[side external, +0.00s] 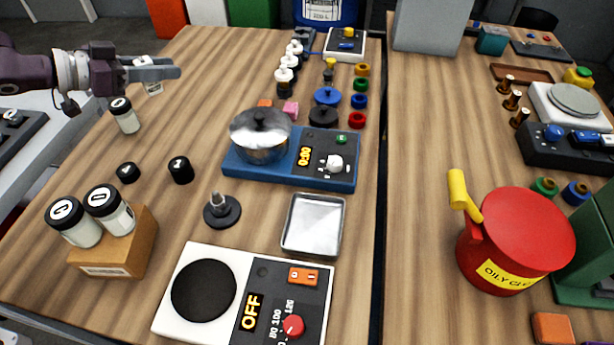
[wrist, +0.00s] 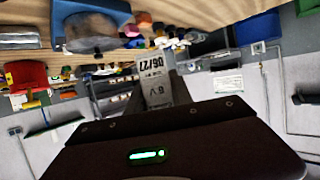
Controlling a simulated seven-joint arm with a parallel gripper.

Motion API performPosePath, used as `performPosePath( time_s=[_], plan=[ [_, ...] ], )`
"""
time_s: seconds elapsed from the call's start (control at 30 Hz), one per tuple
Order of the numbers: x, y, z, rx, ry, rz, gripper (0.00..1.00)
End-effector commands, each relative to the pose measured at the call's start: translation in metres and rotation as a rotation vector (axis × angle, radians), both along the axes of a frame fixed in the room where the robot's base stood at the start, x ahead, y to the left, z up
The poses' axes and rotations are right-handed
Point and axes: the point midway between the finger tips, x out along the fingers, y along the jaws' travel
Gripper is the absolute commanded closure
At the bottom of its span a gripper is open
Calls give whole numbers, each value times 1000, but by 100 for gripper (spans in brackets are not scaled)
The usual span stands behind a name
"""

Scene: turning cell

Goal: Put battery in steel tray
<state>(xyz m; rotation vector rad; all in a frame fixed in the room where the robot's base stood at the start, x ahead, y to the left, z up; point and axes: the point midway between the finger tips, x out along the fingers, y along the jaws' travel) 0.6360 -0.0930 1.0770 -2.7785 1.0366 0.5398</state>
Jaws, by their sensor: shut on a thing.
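My gripper (side external: 158,73) is at the far left in the side external view, raised above the wooden bench. It is shut on a pale battery (side external: 153,89), partly hidden behind a finger. In the wrist view the battery (wrist: 155,85) stands between the fingers, its label reading 9V and 06/27. The steel tray (side external: 313,224) is a shallow, square, empty metal dish lying on the bench, right of centre and well away from my gripper. It lies between a blue-based heater and a white hot plate.
A black-capped jar (side external: 124,115) stands just below my gripper. A steel pot (side external: 260,135) sits on the blue heater (side external: 290,158). A black stand with an upright peg (side external: 221,210) is left of the tray, and the white hot plate (side external: 245,295) is in front. A red can (side external: 515,240) stands right.

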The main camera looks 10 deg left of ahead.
Motion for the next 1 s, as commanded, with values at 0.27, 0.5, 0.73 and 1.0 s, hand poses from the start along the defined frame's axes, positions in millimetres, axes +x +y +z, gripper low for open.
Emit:
performPosePath(
  time_s=[0.27, 0.5, 0.73, 1.0],
  plan=[
    [-54, -193, 0, 0, -1, -406, 100],
    [-131, -310, -1, 7, -2, -682, 100],
    [-177, -358, -1, 10, -1, -809, 100],
    [-197, -375, -23, 11, 4, -859, 100]
  ],
)
